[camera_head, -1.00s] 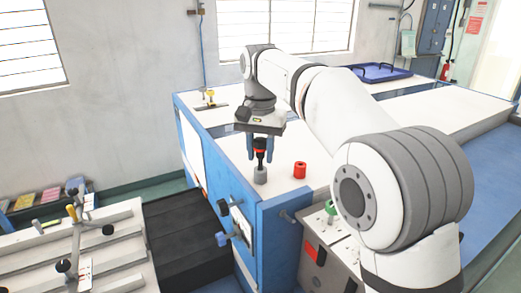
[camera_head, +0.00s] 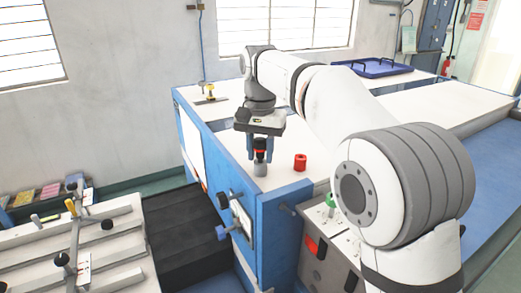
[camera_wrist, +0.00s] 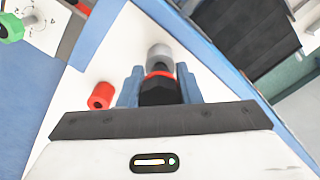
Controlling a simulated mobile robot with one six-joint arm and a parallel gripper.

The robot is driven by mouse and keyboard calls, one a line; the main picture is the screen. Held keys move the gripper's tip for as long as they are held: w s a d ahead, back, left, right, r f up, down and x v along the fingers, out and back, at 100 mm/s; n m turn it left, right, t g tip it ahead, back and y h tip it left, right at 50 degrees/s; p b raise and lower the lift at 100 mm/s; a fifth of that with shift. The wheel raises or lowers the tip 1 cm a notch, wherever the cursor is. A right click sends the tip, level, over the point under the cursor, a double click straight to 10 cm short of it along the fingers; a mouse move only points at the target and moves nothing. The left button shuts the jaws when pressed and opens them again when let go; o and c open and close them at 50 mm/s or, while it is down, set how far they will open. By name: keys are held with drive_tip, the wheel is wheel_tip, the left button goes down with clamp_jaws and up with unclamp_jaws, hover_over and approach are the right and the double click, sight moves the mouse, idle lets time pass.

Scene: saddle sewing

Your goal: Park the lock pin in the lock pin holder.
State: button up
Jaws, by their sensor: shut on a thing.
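The lock pin (camera_head: 260,144), with a black knob and a red collar, is held upright between the blue fingers of my gripper (camera_head: 260,152). In the wrist view the black knob (camera_wrist: 159,90) sits between the fingers (camera_wrist: 158,88). Directly below the red collar is a grey cylindrical holder (camera_head: 260,170) on the white bench top, also in the wrist view (camera_wrist: 160,54). Little or no gap shows between collar and holder. The pin's lower end is hidden, apparently inside the holder. I cannot tell if it is fully seated.
A red cylinder (camera_head: 300,162) stands on the bench to the right of the holder, close to my gripper. The blue bench edge (camera_head: 285,192) is near. A blue tray (camera_head: 372,67) lies farther back. A slatted white table (camera_head: 110,245) is at lower left.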

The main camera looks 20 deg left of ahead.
drive_tip(key=shift+f, duration=0.25)
drive_tip(key=o, duration=0.8)
drive_tip(key=shift+c, duration=0.2)
drive_tip(key=o, duration=0.4)
drive_tip(key=shift+a+f, duration=0.1)
drive_tip(key=shift+f, duration=0.15)
wheel_tip(320, 180, up, 9)
drive_tip(key=shift+s+a+f, duration=0.1)
drive_tip(key=shift+a+f, duration=0.05)
